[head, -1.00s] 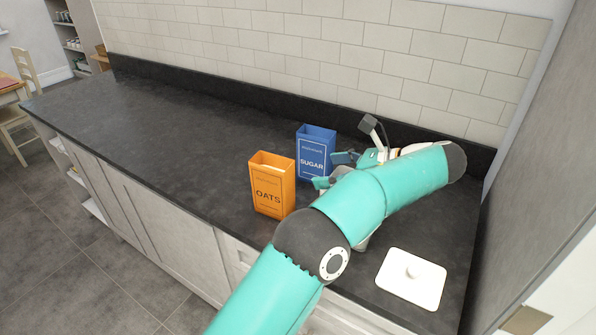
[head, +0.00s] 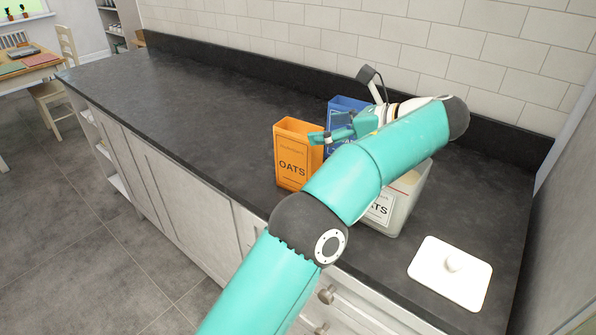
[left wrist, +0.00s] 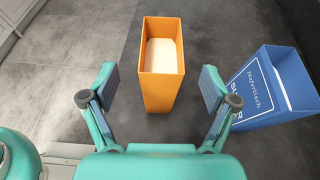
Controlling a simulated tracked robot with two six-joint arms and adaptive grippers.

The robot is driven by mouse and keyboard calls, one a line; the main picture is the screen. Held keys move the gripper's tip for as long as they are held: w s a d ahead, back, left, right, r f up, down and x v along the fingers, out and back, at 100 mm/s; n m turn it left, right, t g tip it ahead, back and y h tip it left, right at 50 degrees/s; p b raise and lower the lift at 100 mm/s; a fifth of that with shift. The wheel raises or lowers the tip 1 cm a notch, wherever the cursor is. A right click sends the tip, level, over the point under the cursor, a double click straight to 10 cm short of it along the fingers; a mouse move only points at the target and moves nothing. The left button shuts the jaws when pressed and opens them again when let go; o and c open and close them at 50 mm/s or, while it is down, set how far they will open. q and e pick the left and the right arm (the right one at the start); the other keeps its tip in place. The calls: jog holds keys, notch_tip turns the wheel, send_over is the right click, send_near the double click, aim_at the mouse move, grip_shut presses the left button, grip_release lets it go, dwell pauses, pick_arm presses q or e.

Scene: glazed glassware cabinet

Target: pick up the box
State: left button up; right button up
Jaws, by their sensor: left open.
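An orange open-topped box marked OATS (head: 291,164) stands upright on the dark counter. In the left wrist view the orange box (left wrist: 162,92) shows pale contents and lies ahead of and between the spread fingers. A blue box marked SUGAR stands behind it, mostly hidden by my arm in the head view (head: 345,103); it also shows at right in the left wrist view (left wrist: 272,88). My left gripper (head: 328,137) is open and empty, with its fingers near the orange box's upper right side; contact cannot be told. It also shows in the left wrist view (left wrist: 158,84).
A pale container (head: 408,205) with a label ending in ATS stands partly behind my arm. A white lid with a knob (head: 449,273) lies on the counter (head: 215,108) at right. A tiled wall stands behind; the counter's left part is clear.

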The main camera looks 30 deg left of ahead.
aim_at(303, 128)
pick_arm(q)
jog(key=x, duration=0.2)
jog(key=shift+a+f+b, duration=0.15)
jog(key=shift+a+b, duration=0.1)
jog(key=shift+b, duration=0.05)
jog(key=b+x, duration=0.1)
jog(key=x, duration=0.3)
jog(key=shift+w+a+f+b, duration=0.1)
jog(key=shift+w+a+b, duration=0.05)
jog(key=shift+a+b, duration=0.2)
jog(key=shift+a, duration=0.3)
grip_shut()
